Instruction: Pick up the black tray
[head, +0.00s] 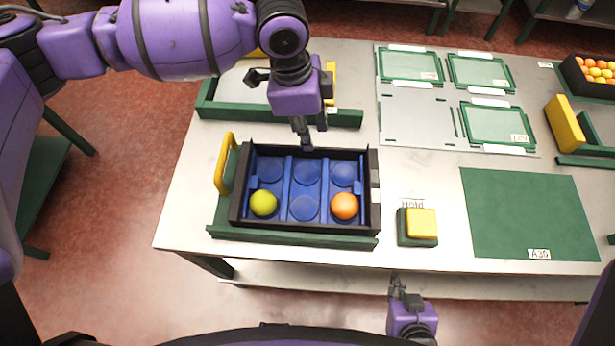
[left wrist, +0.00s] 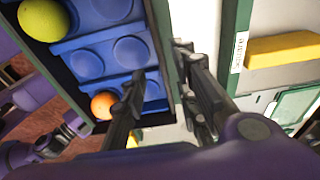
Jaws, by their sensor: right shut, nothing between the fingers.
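The black tray (head: 290,232) lies in a green holder on the table, with a blue insert of round hollows. A yellow-green fruit (head: 263,203) sits in its front left hollow and an orange (head: 344,205) in its front right one; the other hollows are empty. My left gripper (head: 308,140) is over the tray's back wall near its middle. In the left wrist view my left gripper (left wrist: 163,98) is open, one finger on each side of the black wall; contact cannot be told. My right gripper (head: 398,285) is shut and empty, off the table's front edge.
A yellow handle (head: 226,163) stands left of the tray. A yellow button block (head: 421,223) and a green mat (head: 530,213) lie to the right. Another green holder (head: 225,112) is behind. A fruit crate (head: 590,87) stands at the far right.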

